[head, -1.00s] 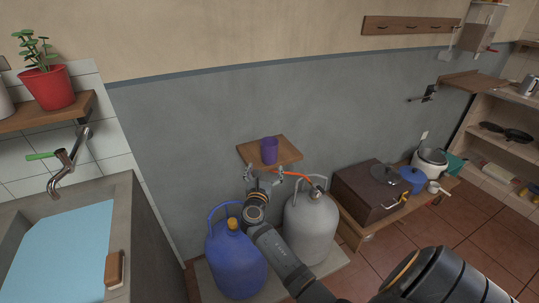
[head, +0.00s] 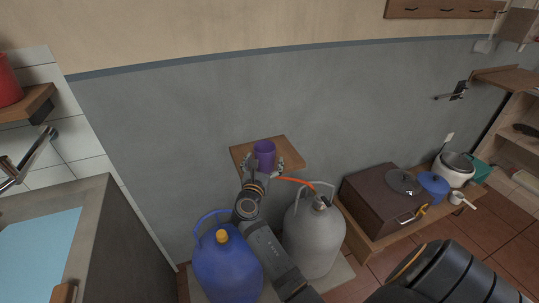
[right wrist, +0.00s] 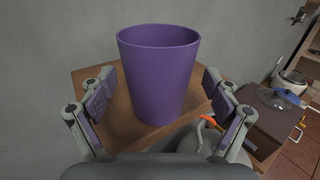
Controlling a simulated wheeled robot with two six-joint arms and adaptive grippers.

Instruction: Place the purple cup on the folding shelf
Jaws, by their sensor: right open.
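The purple cup (head: 264,151) stands upright on the small wooden folding shelf (head: 292,152) on the grey wall. My right gripper (head: 262,166) is open in front of the cup at shelf height. In the right wrist view the cup (right wrist: 158,75) stands between the two spread fingers of the gripper (right wrist: 162,108), with a gap on each side. The bare wood of the shelf (right wrist: 95,75) shows beside the cup there. My left gripper is not in view.
Below the shelf stand a blue jug (head: 228,268) and a grey gas cylinder (head: 314,235) with an orange hose. A low bench at right holds a brown box (head: 378,200) and pots (head: 433,186). A sink counter (head: 85,225) is at left.

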